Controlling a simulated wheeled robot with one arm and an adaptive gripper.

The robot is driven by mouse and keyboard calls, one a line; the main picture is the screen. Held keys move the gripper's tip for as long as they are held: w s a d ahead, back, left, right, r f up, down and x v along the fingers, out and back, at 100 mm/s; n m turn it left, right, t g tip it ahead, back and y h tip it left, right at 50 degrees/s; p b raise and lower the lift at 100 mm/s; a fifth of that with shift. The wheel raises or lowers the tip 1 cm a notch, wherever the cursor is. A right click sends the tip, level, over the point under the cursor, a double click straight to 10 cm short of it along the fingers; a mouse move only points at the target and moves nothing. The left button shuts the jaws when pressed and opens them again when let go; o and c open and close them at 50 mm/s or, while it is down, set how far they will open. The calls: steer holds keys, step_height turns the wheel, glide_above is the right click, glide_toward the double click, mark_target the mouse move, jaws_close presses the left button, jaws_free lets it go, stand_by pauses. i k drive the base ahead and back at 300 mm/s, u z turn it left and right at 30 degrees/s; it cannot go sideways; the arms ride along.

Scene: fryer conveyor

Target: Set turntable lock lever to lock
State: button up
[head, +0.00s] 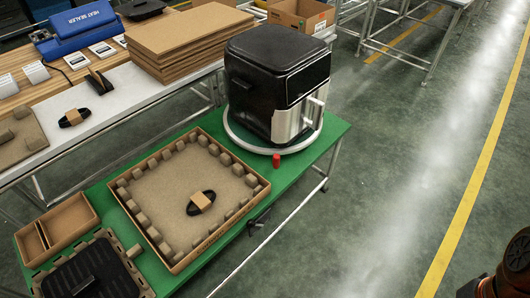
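A black air fryer (265,75) with a silver front panel and handle stands on the round, pale turntable (247,146) at the right end of the green table. A small red upright piece (276,161) sits at the turntable's front edge; it may be the lock lever or its knob, and its setting is too small to tell. A dark lever-like part (259,221) sticks out at the table's front edge; I cannot tell what it belongs to. My gripper is not in view. Only an orange and black part of my arm (516,262) shows at the bottom right corner.
A cardboard tray (163,253) with foam blocks and a banded black cable lies on the green table (112,216) left of the turntable. Smaller trays (72,221) lie at the left. A white bench (125,92) with stacked cardboard (185,40) stands behind. The floor at right is clear.

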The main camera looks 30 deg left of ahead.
mark_target(251, 223)
steer(key=u, duration=1.35)
